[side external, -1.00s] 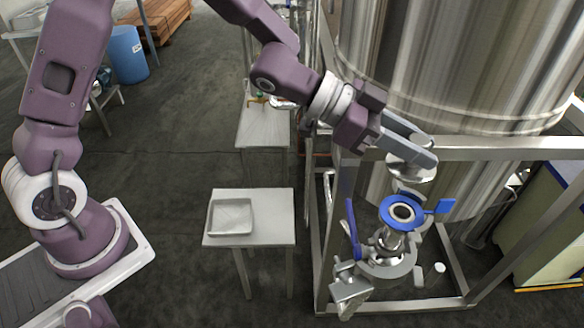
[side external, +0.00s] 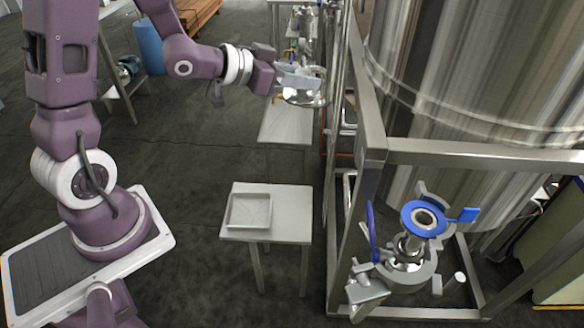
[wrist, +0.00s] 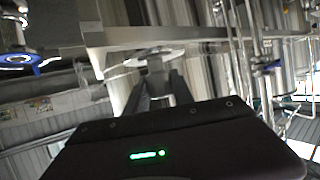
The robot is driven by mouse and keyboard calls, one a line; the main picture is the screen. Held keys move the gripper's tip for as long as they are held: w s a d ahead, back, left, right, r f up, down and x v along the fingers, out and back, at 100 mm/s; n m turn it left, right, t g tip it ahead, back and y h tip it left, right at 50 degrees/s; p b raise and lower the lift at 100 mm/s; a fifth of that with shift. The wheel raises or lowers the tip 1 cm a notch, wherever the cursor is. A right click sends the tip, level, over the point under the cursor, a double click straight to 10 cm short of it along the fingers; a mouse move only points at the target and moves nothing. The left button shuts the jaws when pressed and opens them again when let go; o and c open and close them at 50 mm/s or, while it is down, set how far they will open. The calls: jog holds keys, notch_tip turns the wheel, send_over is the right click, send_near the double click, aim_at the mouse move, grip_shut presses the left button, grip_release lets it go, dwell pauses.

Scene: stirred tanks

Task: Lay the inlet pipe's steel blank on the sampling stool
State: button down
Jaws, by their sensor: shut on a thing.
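My gripper (side external: 300,78) is shut on the steel blank (side external: 306,99), a round shiny disc held flat in the air. In the wrist view the blank (wrist: 155,55) shows beyond the fingertips, its edge blurred. The inlet pipe's open end (side external: 425,219) has a blue ring on top and stands inside the frame at right, well apart from my gripper. A low pale stool (side external: 290,228) stands left of the frame, below and nearer than my gripper. I cannot tell whether this stool or the pale table behind it is the sampling stool.
A shallow white tray (side external: 234,222) lies on the low stool's left part; its right part is bare. The pale table (side external: 284,130) stands behind. The steel frame's post (side external: 368,185) and the large tank (side external: 470,90) are close on the right.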

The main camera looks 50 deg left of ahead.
jog(key=shift+s+d+f+m+h, duration=0.1)
jog(key=shift+s+d+m+h, duration=0.15)
jog(key=shift+s, duration=0.3)
jog(key=shift+s+f+m+h, duration=0.15)
jog(key=shift+s+h, duration=0.2)
jog(key=shift+s, duration=0.2)
jog(key=w+d+m+g+h, duration=0.1)
jog(key=d+m+g+h, duration=0.2)
jog(key=d, duration=1.3)
jog(key=w+d+r+m+g+h, duration=0.1)
jog(key=d+m+g+h, duration=0.3)
jog(key=d, duration=1.2)
jog(key=shift+r+m+h, duration=0.3)
jog(key=shift+m+h, duration=0.3)
jog(key=shift+m, duration=0.5)
jog(key=shift+w, duration=0.1)
notch_tip(320, 180, down, 10)
jog(key=shift+a+r, duration=0.1)
jog(key=shift+r, duration=0.05)
jog(key=c, duration=1.1)
grip_release()
jog(key=shift+f, duration=0.2)
